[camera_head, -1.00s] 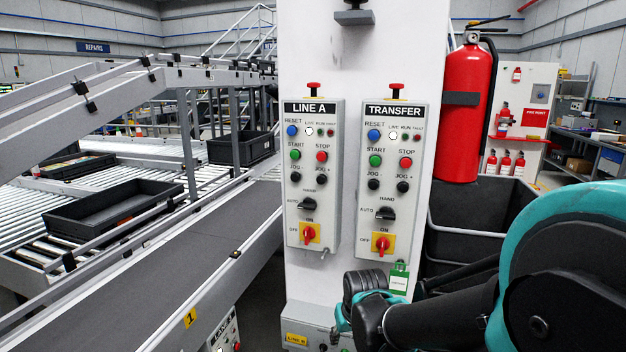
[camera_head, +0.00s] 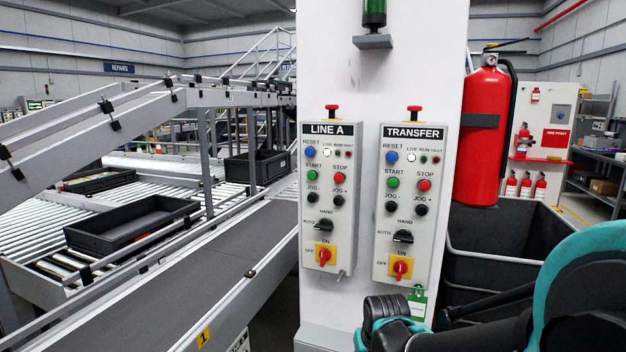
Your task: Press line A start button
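The LINE A control box (camera_head: 325,228) is fixed on the left of a white column. Its green START button (camera_head: 311,179) is at the left, below the blue RESET button (camera_head: 309,152) and beside the red STOP button (camera_head: 340,172). A red mushroom button (camera_head: 331,111) stands on top of the box. My gripper (camera_head: 385,309) is at the bottom of the picture, below the boxes and apart from the START button. My arm comes in from the lower right. The fingertips are too unclear to show whether they are open or shut.
The similar TRANSFER box (camera_head: 409,220) is just right of LINE A, with a green tag (camera_head: 418,305) hanging below it. A red fire extinguisher (camera_head: 480,135) and a dark bin (camera_head: 505,255) are at the right. A conveyor (camera_head: 190,285) runs along the left.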

